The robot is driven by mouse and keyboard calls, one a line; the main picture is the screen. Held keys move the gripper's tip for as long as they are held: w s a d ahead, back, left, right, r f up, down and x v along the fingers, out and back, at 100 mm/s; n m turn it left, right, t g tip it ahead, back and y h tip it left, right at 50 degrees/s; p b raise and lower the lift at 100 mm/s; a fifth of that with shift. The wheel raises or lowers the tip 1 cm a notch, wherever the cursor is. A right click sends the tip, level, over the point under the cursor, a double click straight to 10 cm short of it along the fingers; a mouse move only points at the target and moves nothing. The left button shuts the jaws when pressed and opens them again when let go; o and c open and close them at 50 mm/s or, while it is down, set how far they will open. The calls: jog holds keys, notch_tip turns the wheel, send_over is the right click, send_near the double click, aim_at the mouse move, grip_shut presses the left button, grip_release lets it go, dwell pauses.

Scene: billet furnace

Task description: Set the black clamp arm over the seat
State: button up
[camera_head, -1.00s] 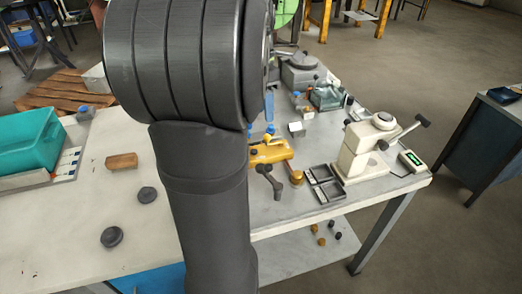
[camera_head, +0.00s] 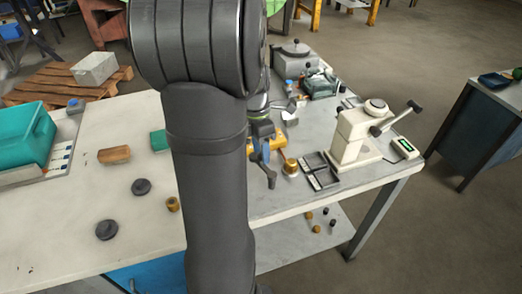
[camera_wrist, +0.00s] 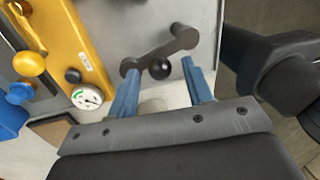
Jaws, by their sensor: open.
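The black clamp arm (camera_wrist: 158,52) shows in the wrist view as a dark bar with a round boss at each end and a black ball knob. It lies beyond and between the two blue fingers of my gripper (camera_wrist: 160,85), which are apart with nothing held between them. In the head view the clamp arm (camera_head: 270,176) hangs below my gripper (camera_head: 264,151), partly hidden by it. The yellow fixture (camera_wrist: 78,30) with a dial gauge is left of the fingers; my arm covers part of it in the head view. I cannot tell the seat for certain.
A cream press (camera_head: 352,135) with a lever and a black divided tray (camera_head: 320,170) stand right of the fixture. A brass piece (camera_head: 290,167) is close beside the clamp arm. Black discs (camera_head: 107,230), a wooden block (camera_head: 114,155) and a teal bin (camera_head: 25,135) are at left.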

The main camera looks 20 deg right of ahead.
jog(key=shift+s+f, duration=0.1)
jog(key=shift+f, duration=0.25)
grip_shut()
jog(key=shift+d, duration=0.15)
jog(key=s+d+m+t+y, duration=0.1)
jog(key=d+m, duration=0.5)
jog(key=m, duration=1)
jog(key=shift+s+t+y, duration=0.3)
jog(key=shift+s+y, duration=0.4)
jog(key=shift+s, duration=0.15)
